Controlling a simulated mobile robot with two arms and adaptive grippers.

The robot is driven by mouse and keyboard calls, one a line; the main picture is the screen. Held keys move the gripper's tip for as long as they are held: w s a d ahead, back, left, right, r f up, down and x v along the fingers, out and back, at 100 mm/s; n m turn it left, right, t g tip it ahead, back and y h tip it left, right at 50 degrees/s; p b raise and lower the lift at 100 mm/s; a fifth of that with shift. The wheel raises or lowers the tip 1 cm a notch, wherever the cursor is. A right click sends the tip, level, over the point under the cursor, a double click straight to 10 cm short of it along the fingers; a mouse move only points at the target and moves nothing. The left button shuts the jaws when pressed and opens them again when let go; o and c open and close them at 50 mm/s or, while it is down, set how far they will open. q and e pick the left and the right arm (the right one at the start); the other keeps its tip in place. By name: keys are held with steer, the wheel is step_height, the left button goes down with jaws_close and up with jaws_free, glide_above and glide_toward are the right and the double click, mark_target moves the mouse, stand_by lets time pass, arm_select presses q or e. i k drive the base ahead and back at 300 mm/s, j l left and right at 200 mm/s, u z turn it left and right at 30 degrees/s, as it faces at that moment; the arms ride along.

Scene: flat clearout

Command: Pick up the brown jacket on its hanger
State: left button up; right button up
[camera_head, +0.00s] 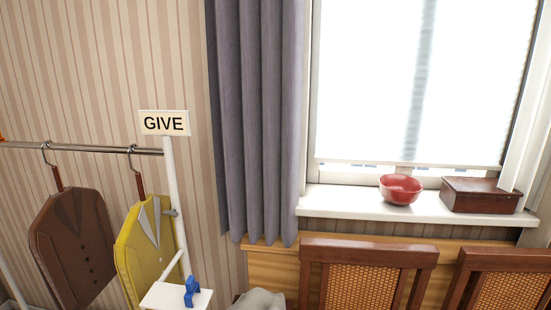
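The brown jacket (76,248) hangs on a hanger from the metal rail (85,149) at the left. Neither of my grippers is in view.
A white post with a GIVE sign (164,123) stands at the rail's right end. A small white shelf (170,297) holds a blue figure (191,291). Chairs (368,256) stand at the lower right, below a sill with a red bowl (400,189) and a wooden box (481,195).

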mark_target(71, 239)
steer(key=u, duration=1.3)
